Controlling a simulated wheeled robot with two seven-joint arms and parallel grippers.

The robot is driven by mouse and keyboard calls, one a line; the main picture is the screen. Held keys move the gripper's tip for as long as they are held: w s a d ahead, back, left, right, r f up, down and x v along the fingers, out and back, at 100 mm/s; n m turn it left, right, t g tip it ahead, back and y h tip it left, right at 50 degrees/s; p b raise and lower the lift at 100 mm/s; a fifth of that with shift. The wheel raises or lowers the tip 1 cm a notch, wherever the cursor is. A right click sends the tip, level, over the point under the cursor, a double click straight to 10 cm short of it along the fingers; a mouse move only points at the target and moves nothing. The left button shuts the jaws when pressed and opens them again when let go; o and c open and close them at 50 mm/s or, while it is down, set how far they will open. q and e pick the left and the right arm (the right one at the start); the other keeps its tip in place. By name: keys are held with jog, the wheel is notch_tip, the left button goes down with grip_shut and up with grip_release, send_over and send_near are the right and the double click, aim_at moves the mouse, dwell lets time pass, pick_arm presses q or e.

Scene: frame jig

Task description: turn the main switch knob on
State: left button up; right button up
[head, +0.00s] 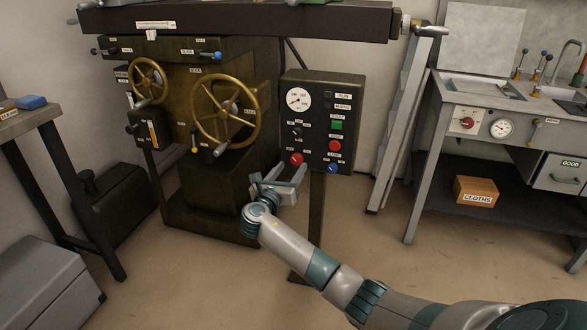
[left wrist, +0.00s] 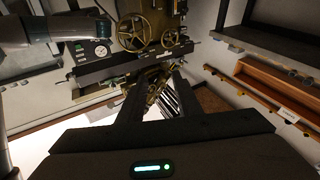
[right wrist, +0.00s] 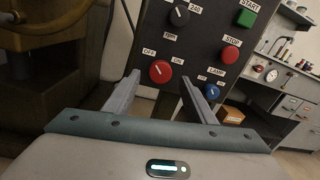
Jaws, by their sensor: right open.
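The main switch knob (head: 297,160) is a round red knob low on the left of the dark control panel (head: 313,100). In the right wrist view the red knob (right wrist: 160,71) has OFF and ON labels above it, and its pale pointer mark leans toward OFF. My right gripper (head: 279,174) is open in front of and just below the knob. In the right wrist view its fingers (right wrist: 158,84) stand either side of the knob, apart from it as far as I can tell. My left gripper (left wrist: 158,86) shows only in the left wrist view, with its fingers apart and nothing visible between them.
A green START button (head: 336,125), a red STOP button (head: 334,146) and a blue lamp knob (head: 333,168) sit close to the right. A black selector (head: 296,132) is above. The machine's brass handwheel (head: 227,108) is to the left.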

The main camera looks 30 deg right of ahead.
aim_at(297, 159)
pick_arm(q)
jog(key=shift+s+r+t+h, duration=0.15)
jog(key=shift+s+r+t, duration=0.2)
jog(key=shift+r, duration=0.25)
jog(key=shift+s+r+t+h, duration=0.2)
jog(key=shift+r+t, duration=0.25)
jog(key=shift+r, duration=0.15)
pick_arm(e)
jog(key=shift+x, duration=1.5)
jog(key=c, duration=1)
jog(key=shift+c, duration=0.2)
